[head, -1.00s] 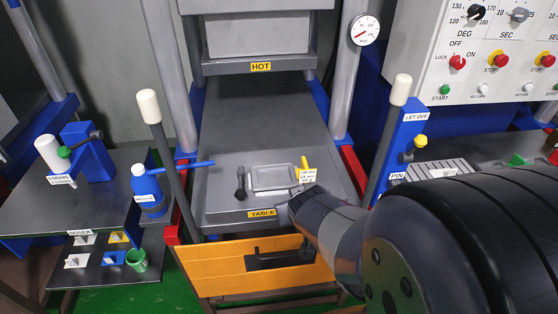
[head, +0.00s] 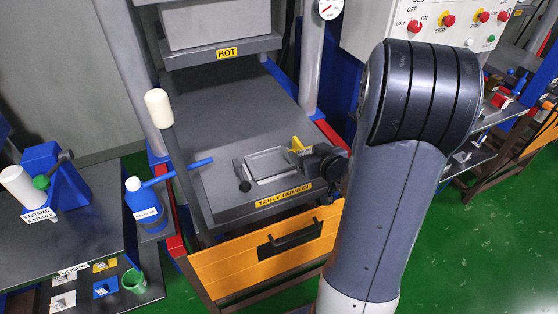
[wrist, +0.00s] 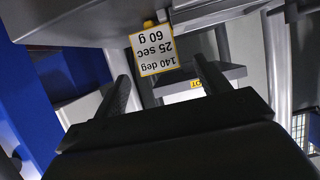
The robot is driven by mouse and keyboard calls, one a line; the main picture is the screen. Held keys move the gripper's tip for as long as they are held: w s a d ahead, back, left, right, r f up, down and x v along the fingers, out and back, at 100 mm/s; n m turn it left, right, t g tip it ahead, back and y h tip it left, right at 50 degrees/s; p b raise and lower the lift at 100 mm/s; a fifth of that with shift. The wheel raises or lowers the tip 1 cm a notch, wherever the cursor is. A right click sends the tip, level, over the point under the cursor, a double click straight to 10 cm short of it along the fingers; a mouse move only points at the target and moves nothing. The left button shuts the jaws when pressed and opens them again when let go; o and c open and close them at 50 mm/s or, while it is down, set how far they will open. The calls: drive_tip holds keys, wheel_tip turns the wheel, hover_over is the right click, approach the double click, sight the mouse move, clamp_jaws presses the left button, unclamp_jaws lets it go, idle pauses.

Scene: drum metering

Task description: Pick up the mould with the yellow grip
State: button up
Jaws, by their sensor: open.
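The mould (head: 268,164), a flat grey rectangular piece, lies on the press table. Its yellow grip (head: 296,143) stands at its right end, with a white tag (head: 301,151) beside it. My gripper (head: 314,160) is at the right of the mould, close to the tag, and hides part of that end. In the wrist view the two fingers (wrist: 161,68) are spread and empty. The tag (wrist: 154,50), reading 140 deg, 25 sec, 60 g upside down, shows beyond them, with a bit of the yellow grip (wrist: 149,23). Contact cannot be told.
A dark-handled tool (head: 241,177) lies left of the mould. The HOT plate (head: 225,52) hangs above the table's back. An orange drawer front (head: 270,253) is below the table.

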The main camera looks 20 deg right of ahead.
sight(299, 145)
drive_tip(key=shift+x, duration=3.3)
drive_tip(key=shift+r, duration=0.1)
drive_tip(key=c, duration=1.4)
